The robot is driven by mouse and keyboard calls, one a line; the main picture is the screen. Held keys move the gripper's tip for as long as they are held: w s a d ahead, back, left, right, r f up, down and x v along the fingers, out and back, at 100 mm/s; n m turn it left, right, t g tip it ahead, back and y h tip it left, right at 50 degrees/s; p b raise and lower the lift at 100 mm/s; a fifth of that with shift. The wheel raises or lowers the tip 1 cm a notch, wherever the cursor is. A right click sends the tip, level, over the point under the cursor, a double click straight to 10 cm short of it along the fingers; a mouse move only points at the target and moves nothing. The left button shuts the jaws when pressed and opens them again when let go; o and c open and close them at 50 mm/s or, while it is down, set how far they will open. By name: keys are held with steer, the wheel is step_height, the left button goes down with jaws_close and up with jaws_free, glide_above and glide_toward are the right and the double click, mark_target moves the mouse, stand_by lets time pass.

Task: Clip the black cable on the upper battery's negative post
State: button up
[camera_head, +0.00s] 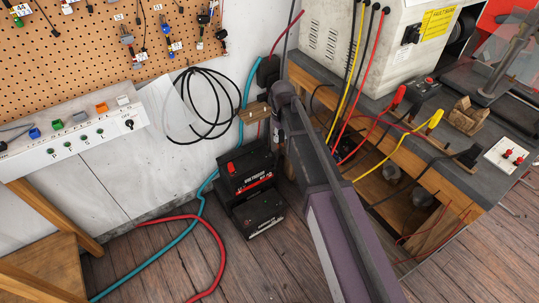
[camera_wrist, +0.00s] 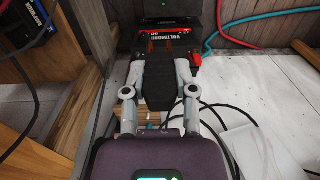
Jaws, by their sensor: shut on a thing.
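My gripper (camera_wrist: 158,75) is shut on a dark blocky thing, apparently the black cable's clamp (camera_wrist: 157,92), close to the battery. I cannot tell whether it touches a post; the negative post is not clearly visible. In the head view my arm hides most of the gripper. A black cable (camera_wrist: 216,118) runs beside the gripper.
A coiled black cable (camera_head: 187,133) lies against the wall. A teal hose (camera_head: 157,253) and a red hose (camera_head: 218,245) cross the floor. A wooden bench (camera_head: 441,187) with a machine (camera_head: 370,45) and yellow and red leads stands right of my arm.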

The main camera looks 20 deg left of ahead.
steer(key=w+a, duration=0.5)
steer(key=w, duration=0.6)
steer(key=w+a, duration=0.5)
steer(key=w, duration=0.6)
step_height(320, 180, down, 29)
steer(key=b, duration=2.9)
steer(key=shift+d+f, duration=0.15)
steer(key=shift+f+b, duration=0.15)
steer(key=shift+b, duration=0.15)
steer(key=shift+f+b, duration=1)
steer(key=shift+f, duration=0.05)
steer(key=o, duration=0.9)
steer(key=shift+r, duration=0.1)
